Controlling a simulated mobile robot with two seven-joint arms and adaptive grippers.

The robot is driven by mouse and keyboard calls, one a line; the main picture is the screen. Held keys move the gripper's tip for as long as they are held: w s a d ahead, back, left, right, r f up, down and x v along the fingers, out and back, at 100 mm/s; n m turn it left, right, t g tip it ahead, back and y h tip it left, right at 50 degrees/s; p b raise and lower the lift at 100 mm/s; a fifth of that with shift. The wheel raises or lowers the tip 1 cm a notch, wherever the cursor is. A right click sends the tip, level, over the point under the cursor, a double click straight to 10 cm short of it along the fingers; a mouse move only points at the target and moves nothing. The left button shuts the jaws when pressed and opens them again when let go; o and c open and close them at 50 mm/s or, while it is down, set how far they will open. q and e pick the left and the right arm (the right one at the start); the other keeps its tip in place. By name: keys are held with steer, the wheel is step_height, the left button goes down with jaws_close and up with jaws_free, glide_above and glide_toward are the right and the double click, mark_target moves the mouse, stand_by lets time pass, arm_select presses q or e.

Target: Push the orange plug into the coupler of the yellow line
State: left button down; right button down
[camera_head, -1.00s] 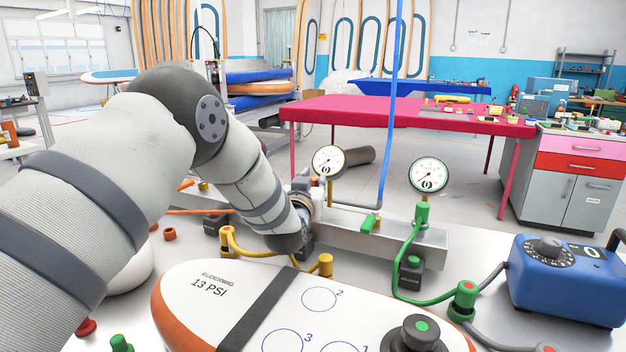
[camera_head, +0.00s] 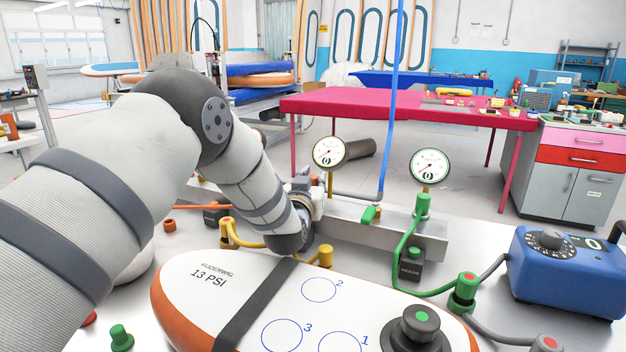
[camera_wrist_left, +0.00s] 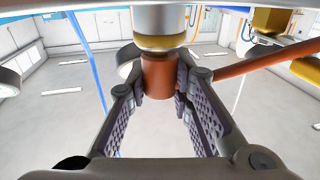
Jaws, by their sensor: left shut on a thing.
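In the left wrist view my left gripper (camera_wrist_left: 159,84) is shut on the orange plug (camera_wrist_left: 158,70), one finger on each side of it. The plug's end meets the yellow ring (camera_wrist_left: 158,43) of a metal coupler (camera_wrist_left: 158,17), in line with it. I cannot tell how deep it sits. An orange hose (camera_wrist_left: 245,66) runs off to the right. In the head view my forearm and wrist hide the plug and most of the gripper. The yellow line (camera_head: 243,241) curves beside my wrist to a yellow fitting (camera_head: 325,256). My right gripper is not in view.
A metal manifold bar (camera_head: 380,230) carries two gauges (camera_head: 328,152) close to my gripper. A white board (camera_head: 200,270) with a dark strap lies in front. A green hose (camera_head: 398,255) and a blue pump box (camera_head: 565,275) are to the right.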

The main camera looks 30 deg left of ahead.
mark_target(313, 176)
arm_select(q)
steer(key=c, duration=1.3)
jaws_free()
steer(key=shift+f, duration=0.2)
steer(key=shift+c, duration=0.2)
steer(key=shift+r, duration=0.1)
step_height(313, 176, up, 10)
steer(key=shift+f, duration=0.1)
